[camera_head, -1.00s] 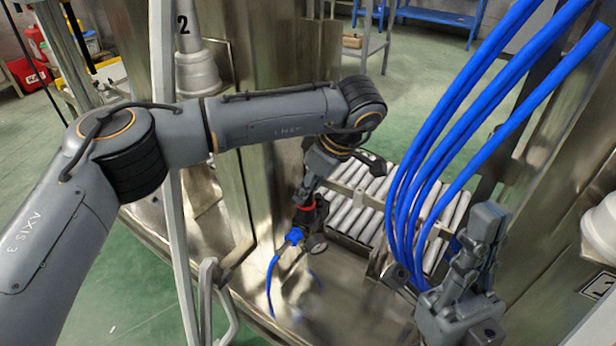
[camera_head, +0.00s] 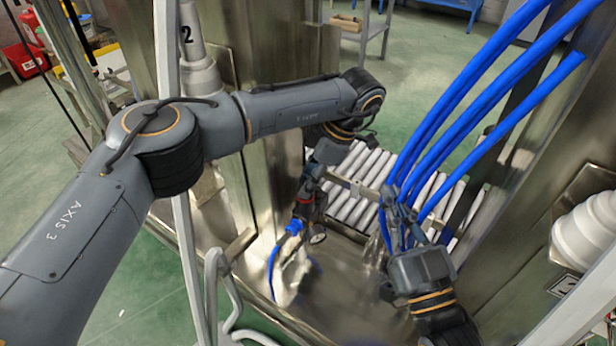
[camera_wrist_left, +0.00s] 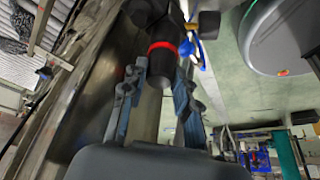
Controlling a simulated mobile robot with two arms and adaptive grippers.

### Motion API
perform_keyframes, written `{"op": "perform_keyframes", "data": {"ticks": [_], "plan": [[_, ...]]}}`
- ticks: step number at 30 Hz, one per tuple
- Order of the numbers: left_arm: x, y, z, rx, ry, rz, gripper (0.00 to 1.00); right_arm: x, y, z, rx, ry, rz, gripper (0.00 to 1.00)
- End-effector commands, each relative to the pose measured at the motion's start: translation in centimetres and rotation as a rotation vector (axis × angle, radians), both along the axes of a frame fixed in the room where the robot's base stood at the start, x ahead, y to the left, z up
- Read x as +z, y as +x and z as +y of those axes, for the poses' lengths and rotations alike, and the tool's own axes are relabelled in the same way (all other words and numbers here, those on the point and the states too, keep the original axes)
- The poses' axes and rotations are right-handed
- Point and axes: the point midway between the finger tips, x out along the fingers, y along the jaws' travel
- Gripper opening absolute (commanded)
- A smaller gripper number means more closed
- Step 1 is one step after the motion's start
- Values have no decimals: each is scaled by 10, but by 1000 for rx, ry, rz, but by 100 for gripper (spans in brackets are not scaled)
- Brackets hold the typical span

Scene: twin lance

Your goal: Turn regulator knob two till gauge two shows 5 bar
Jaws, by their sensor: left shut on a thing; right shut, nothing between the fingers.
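The regulator (camera_head: 304,212), dark with a red ring and a blue hose fitting, stands low beside the steel column in the head view. My left gripper (camera_head: 311,186) comes down on it from above and is shut on its knob. In the left wrist view the black knob (camera_wrist_left: 162,67) with its red ring lies between the fingers of my left gripper (camera_wrist_left: 158,85). A small round gauge (camera_head: 318,238) sits at the regulator's side; its reading is too small to tell. My right gripper (camera_head: 402,218) is shut and empty, in front of the blue hoses.
Thick blue hoses (camera_head: 478,80) hang down at the right near my right gripper. Grey rollers (camera_head: 352,182) lie behind the regulator. A white insulator marked 2 (camera_head: 195,65) stands at the left, and a pale bent bar (camera_head: 222,290) rises in front. A round grey body (camera_wrist_left: 283,38) shows in the wrist view.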

Motion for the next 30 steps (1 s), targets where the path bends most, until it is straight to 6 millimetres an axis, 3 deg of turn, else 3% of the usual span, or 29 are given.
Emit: {"op": "perform_keyframes", "data": {"ticks": [12,13,16,25,30], "plan": [[0,0,0,5,-2,-1,0,-2,1,0,-1,-3,10,0],[0,0,0,5,-2,-1,34,-2,1,0,-1,-3,10,0],[0,0,0,5,-2,-1,53,-2,1,0,-1,-3,10,0],[1,0,-1,5,-1,-1,53,-2,0,0,0,-2,10,0],[15,1,-7,4,-2,-3,53,-2,0,0,0,-3,11,0]]}}
